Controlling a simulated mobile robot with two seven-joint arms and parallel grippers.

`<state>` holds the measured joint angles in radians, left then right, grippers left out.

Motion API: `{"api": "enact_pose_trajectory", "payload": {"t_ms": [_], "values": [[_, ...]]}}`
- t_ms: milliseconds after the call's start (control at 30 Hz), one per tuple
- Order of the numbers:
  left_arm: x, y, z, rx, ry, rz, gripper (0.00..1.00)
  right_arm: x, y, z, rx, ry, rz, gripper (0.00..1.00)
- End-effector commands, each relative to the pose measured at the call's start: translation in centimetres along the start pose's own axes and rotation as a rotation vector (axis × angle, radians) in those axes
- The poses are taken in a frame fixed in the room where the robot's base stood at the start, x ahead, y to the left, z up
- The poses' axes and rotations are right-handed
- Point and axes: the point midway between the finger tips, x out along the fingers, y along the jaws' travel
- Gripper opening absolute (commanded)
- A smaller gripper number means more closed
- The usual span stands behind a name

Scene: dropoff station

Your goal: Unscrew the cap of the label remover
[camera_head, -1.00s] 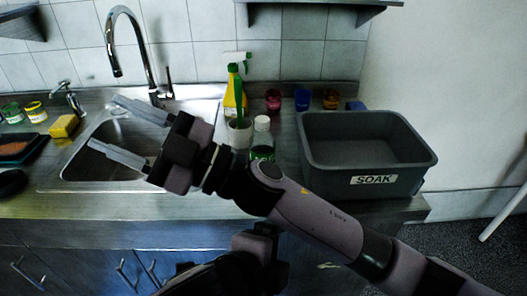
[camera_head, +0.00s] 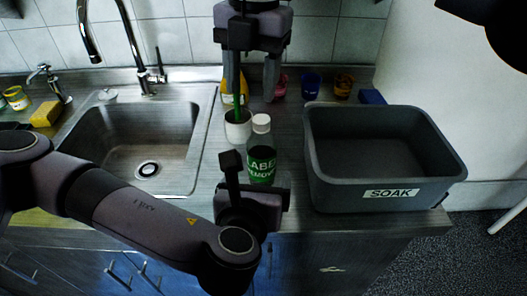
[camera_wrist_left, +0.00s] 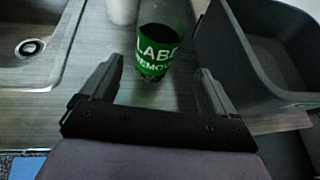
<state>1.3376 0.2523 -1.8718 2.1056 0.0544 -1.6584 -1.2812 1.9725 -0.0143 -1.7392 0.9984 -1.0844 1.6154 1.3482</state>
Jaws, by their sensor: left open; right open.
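The label remover (camera_head: 262,163) is a clear bottle with a green label and a white cap (camera_head: 261,121), upright on the counter left of the grey bin. In the left wrist view the bottle (camera_wrist_left: 158,48) stands ahead of the fingers, centred in their gap, its top out of frame. My left gripper (camera_head: 256,176) is open, low at the bottle's front. My right gripper (camera_head: 253,94) is open, pointing down from the top of the head view, above and slightly left of the cap. Neither gripper visibly grips the bottle or cap.
The grey SOAK bin (camera_head: 335,190) stands close on the right. A white cup (camera_head: 238,131) with a green-handled tool stands just behind left, before a yellow bottle (camera_head: 228,82). The sink (camera_head: 120,168) lies left. Coloured jars (camera_head: 311,83) stand along the wall.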

Motion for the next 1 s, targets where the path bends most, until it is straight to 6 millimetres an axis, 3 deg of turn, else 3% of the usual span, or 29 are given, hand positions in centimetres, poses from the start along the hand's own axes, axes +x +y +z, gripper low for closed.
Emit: {"api": "enact_pose_trajectory", "payload": {"t_ms": [167,700,1000], "values": [[0.7,0.6,0.4,0.048,-0.020,0.017,0.89,-1.5,-1.1,1.0,0.046,-0.053,-0.046,0.53],[6.8,0.7,0.5,0.046,-0.020,0.016,0.89,-1.4,-1.1,1.0,0.044,-0.049,-0.044,0.53],[7.4,0.6,0.5,0.045,-0.019,0.014,0.89,-1.4,-1.1,1.0,0.043,-0.049,-0.044,0.53]]}}
